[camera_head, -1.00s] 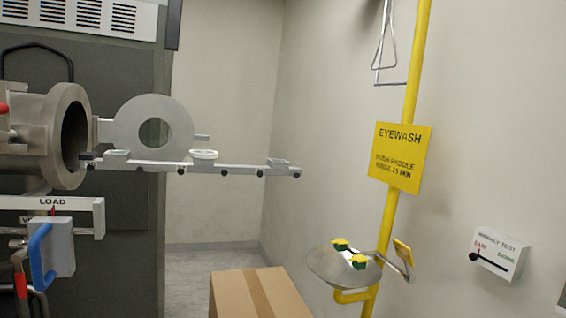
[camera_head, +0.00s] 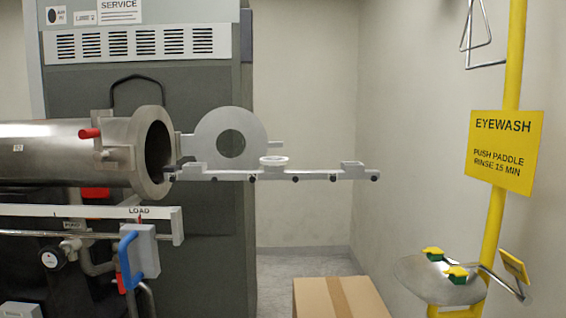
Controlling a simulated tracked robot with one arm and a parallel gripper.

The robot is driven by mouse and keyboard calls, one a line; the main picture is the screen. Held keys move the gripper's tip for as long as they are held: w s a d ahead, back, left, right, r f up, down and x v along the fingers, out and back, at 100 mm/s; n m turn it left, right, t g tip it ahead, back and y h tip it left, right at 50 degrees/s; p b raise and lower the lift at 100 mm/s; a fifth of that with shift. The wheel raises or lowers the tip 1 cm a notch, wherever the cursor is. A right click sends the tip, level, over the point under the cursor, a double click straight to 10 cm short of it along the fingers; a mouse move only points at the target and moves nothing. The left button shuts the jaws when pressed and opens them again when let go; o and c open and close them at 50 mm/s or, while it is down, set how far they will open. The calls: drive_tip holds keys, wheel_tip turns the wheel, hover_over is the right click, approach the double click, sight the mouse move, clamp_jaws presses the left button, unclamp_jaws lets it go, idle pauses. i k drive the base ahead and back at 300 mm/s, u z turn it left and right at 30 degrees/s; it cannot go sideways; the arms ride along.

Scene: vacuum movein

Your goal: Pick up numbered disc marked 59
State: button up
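No disc with a readable 59 shows in this view. A small white round piece (camera_head: 273,162) sits on the narrow grey rail (camera_head: 300,175) that sticks out to the right from the open steel chamber mouth (camera_head: 153,152). No number can be read on it, so I cannot tell whether it is the disc. A large flat grey ring (camera_head: 231,139) stands upright behind the rail. My gripper is not in view.
A dark grey cabinet (camera_head: 150,80) stands behind the steel chamber (camera_head: 60,150). A LOAD panel with a blue handle (camera_head: 128,262) is below it. A cardboard box (camera_head: 315,300) is at the bottom centre. A yellow eyewash post (camera_head: 505,90) and basin (camera_head: 412,270) are at right.

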sight(270, 161)
drive_tip(key=z, duration=0.05)
drive_tip(key=i, duration=0.95)
drive_tip(key=u, duration=0.1)
